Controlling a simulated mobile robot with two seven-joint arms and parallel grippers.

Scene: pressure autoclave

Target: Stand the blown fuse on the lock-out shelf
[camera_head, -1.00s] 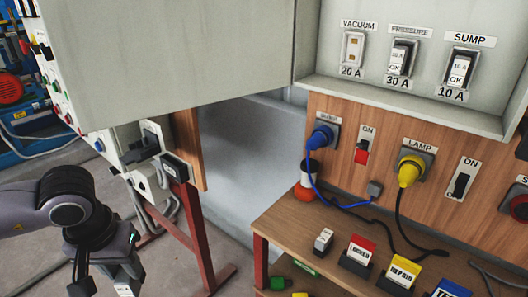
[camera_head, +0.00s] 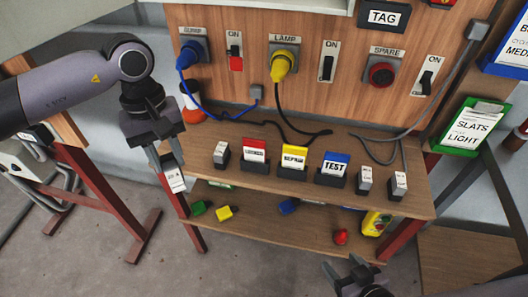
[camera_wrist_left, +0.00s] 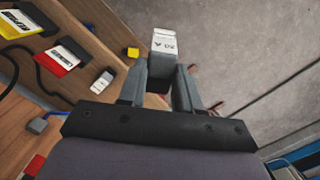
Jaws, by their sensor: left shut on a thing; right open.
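My left gripper (camera_head: 168,160) is shut on a pale fuse (camera_head: 174,180) with a dark body. The fuse hangs below the fingers, just left of the shelf's left end. In the left wrist view the fuse (camera_wrist_left: 163,43) sits between the fingertips (camera_wrist_left: 160,75), its label facing the camera; the label seems to read 20 A. The wooden shelf (camera_head: 270,192) carries a red card (camera_head: 255,150), a yellow REPAIR card (camera_head: 294,157) and a blue TEST card (camera_head: 335,164), all in dark holders. My right gripper (camera_head: 352,278) is open at the bottom edge.
One small fuse (camera_head: 222,155) stands left of the red card and two, one of them here (camera_head: 366,180), right of the TEST card. A lower shelf (camera_head: 265,230) holds loose coloured things. Blue and yellow plugs (camera_head: 284,66) trail cords onto the shelf's back.

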